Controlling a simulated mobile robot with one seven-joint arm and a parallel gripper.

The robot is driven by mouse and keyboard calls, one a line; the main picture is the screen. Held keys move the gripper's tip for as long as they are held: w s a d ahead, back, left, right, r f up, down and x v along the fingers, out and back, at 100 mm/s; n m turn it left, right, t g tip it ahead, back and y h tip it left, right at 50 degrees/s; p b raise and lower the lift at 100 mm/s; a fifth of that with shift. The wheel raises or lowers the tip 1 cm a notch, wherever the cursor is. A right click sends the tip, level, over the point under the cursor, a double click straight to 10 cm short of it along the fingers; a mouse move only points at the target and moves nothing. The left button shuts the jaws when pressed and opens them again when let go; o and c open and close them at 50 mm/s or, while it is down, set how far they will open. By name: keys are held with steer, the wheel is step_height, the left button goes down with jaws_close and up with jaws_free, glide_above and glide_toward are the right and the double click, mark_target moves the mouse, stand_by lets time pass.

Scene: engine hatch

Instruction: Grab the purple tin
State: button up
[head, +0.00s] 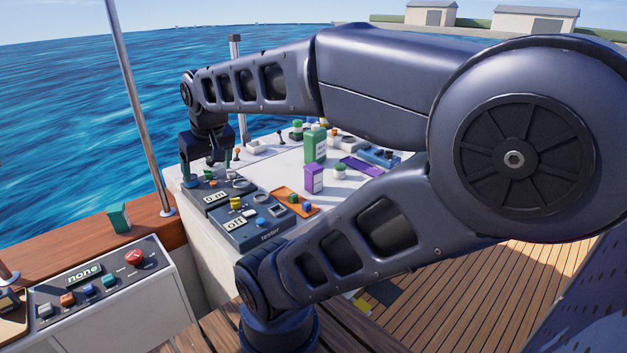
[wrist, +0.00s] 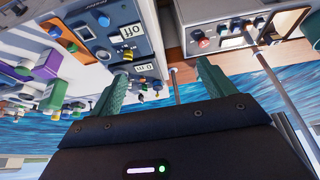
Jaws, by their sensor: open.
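The purple tin (head: 314,179), with a pale label, stands upright on the white hatch top (head: 268,168), near the orange tray. It also shows at the left of the wrist view (wrist: 47,66). My gripper (head: 207,168) is over the grey control boxes at the hatch's left end, well to the left of the purple tin. In the wrist view my gripper (wrist: 160,88) has its two teal fingers spread apart with nothing held between them. Part of the hatch is hidden behind my arm in the head view.
A taller green tin (head: 315,144) stands just behind the purple tin. A small green-capped jar (head: 340,172) is to its right and an orange tray (head: 295,201) in front. The tester box (head: 255,225) lies nearer. A green box (head: 119,218) sits on the wooden rail.

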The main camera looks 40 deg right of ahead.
steer(key=w+d+m+g, duration=0.1)
steer(key=w+d+m, duration=0.4)
steer(key=w+d, duration=0.3)
steer(key=m+g+h, duration=0.2)
steer(key=m+g, duration=0.2)
steer(key=m, duration=0.9)
glide_toward(313, 166)
steer(key=shift+f, duration=0.5)
steer(key=shift+s+d+f+m, duration=0.1)
steer(key=shift+d+f+m, duration=0.1)
steer(key=shift+d+m, duration=0.1)
steer(key=shift+s+d+f, duration=0.1)
steer(key=shift+d+f, duration=0.15)
steer(key=shift+f, duration=1.55)
steer(key=shift+d+f, duration=0.25)
steer(key=shift+f, duration=1.55)
steer(key=shift+s+d+f, duration=0.1)
steer(key=shift+d+f, duration=0.15)
steer(key=shift+f, duration=1.5)
steer(key=c, duration=1.3)
